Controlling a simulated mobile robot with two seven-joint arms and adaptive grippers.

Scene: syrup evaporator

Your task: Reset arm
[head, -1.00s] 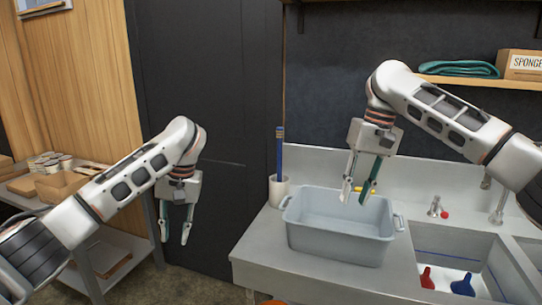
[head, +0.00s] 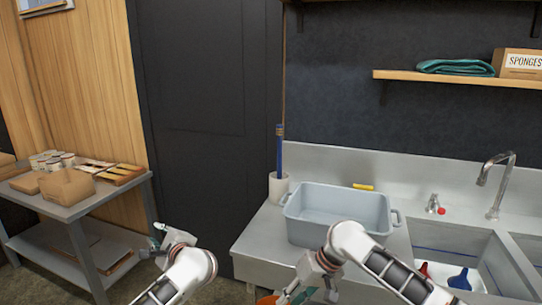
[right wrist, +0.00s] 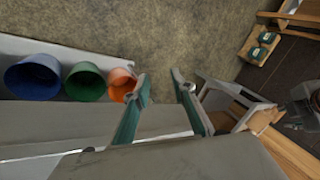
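My left gripper (head: 153,241) is low in the head view, at the end of the bent left arm. Its fingers look spread, with nothing between them. My right gripper (head: 292,294) is at the bottom of the head view, below and in front of the sink counter, partly cut off by the frame edge. In the right wrist view its two teal fingers (right wrist: 161,82) are apart and empty, over the floor.
A grey tub (head: 325,229) stands on the counter left of the sink (head: 450,250). Blue (right wrist: 32,77), green (right wrist: 85,82) and orange (right wrist: 121,85) buckets stand beside my right gripper. A side table (head: 75,210) holds boxes and jars at left.

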